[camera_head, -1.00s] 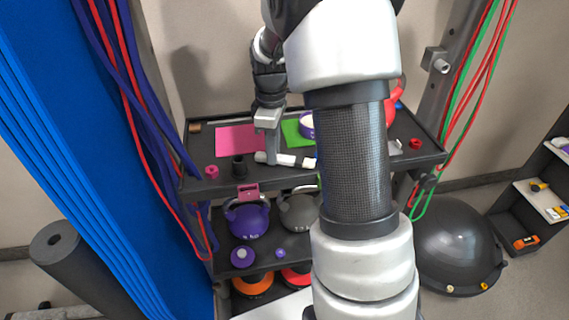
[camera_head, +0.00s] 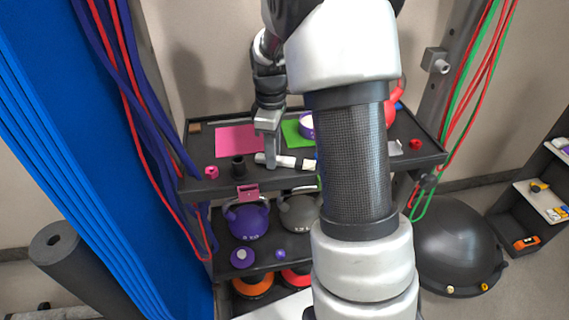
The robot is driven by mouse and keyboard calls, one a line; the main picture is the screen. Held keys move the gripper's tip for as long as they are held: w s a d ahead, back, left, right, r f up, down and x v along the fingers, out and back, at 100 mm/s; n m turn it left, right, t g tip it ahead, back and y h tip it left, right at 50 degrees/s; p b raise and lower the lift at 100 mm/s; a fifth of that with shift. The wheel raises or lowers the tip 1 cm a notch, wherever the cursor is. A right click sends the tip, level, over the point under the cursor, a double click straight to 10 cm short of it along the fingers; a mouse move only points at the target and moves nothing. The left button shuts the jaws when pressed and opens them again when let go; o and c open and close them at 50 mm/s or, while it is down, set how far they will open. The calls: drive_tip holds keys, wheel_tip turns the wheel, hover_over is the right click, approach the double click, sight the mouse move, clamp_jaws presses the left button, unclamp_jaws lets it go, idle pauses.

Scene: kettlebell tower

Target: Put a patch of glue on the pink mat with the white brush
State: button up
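The pink mat (camera_head: 236,138) lies flat at the back left of the shelf's top tray. The white brush (camera_head: 290,161) lies on the tray in front of the mats, its right end partly behind my arm. My gripper (camera_head: 270,163) points down at the brush's left part, just right of the pink mat. Its fingers overlap the brush in this view; whether they are shut on it is too small to tell. No glue patch is visible on the bare part of the pink mat.
A green mat (camera_head: 292,133) with a purple-and-white round item (camera_head: 307,125) lies right of my gripper. A black cup (camera_head: 238,166) and a small pink piece (camera_head: 211,172) stand at the front left. The tray has a raised rim. Kettlebells (camera_head: 248,218) sit below.

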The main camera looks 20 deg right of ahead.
drive_tip(key=shift+r, duration=0.1)
drive_tip(key=shift+r, duration=3.7)
